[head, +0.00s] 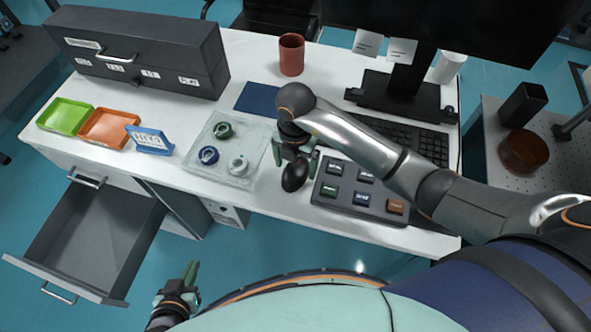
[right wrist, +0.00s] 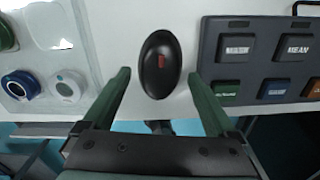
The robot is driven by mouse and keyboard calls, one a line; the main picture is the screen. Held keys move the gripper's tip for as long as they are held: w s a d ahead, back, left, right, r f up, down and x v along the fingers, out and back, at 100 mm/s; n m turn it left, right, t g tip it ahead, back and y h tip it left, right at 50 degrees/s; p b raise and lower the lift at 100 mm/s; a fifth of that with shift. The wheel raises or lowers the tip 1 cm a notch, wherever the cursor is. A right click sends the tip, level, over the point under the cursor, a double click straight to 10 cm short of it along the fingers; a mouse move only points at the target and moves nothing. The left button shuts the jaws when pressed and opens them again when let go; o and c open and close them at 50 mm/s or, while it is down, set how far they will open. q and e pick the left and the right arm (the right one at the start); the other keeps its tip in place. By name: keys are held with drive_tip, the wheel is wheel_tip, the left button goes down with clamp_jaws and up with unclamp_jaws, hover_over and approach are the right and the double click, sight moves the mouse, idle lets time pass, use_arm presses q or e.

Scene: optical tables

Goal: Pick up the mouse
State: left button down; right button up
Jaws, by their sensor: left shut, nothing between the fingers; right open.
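The black mouse (head: 294,175) lies on the white table near its front edge, between the clear tray and the dark label pad. In the right wrist view the mouse (right wrist: 159,64) shows a small red mark and sits just beyond and between the fingertips. My right gripper (head: 297,156) is open above it, pointing down; in the right wrist view its green fingers (right wrist: 160,82) stand on either side of the mouse, apart from it. My left gripper (head: 192,272) is shut and empty, low in front of the table, away from the mouse.
A clear tray (head: 215,176) with several round pieces is left of the mouse. A dark pad (head: 340,205) with labelled blocks is close on its right. The keyboard (head: 433,147) and monitor (head: 440,25) stand behind. An open drawer (head: 85,240) juts out at front left.

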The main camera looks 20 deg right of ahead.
drive_tip(key=shift+f, duration=0.95)
drive_tip(key=c, duration=1.2)
drive_tip(key=shift+r, duration=0.15)
